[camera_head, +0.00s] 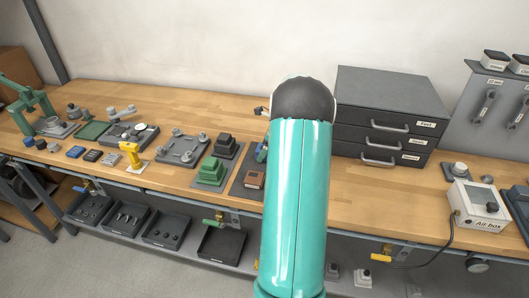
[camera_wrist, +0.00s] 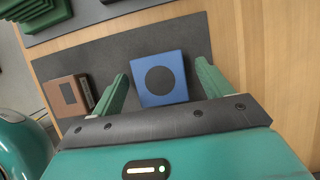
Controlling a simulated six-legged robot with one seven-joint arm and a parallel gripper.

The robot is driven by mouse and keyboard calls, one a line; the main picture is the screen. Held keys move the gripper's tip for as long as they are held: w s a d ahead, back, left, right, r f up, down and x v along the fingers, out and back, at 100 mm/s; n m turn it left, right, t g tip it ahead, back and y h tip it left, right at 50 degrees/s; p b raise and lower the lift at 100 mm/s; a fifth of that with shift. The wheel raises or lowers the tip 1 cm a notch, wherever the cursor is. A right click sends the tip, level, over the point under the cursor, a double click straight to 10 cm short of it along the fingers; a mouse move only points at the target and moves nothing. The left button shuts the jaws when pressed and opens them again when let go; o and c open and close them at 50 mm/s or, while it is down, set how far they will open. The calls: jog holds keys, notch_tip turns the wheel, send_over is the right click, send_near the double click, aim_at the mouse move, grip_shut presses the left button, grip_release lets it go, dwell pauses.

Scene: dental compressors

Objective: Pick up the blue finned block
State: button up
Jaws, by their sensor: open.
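In the wrist view a blue block (camera_wrist: 160,78) with a dark round patch on its top lies on a dark grey mat (camera_wrist: 196,42). Its fins cannot be made out from this angle. My gripper (camera_wrist: 161,70) is open, with one green finger to the left of the block and one to the right. The block shows between the fingers, with gaps at both sides; I cannot tell how far above it the fingertips are. In the head view my teal arm hides most of this spot.
A brown block (camera_wrist: 66,94) lies left of the left finger, close by; the head view shows it too (camera_head: 254,180). Green stepped blocks (camera_head: 211,170) stand further left. A grey drawer cabinet (camera_head: 385,115) stands right of my arm. Bare wooden bench (camera_head: 400,205) lies in front of it.

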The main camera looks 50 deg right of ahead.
jog(key=shift+w+f, duration=0.1)
jog(key=shift+f, duration=0.2)
jog(key=c, duration=1.1)
jog(key=shift+c, duration=0.2)
jog(key=shift+r, duration=0.1)
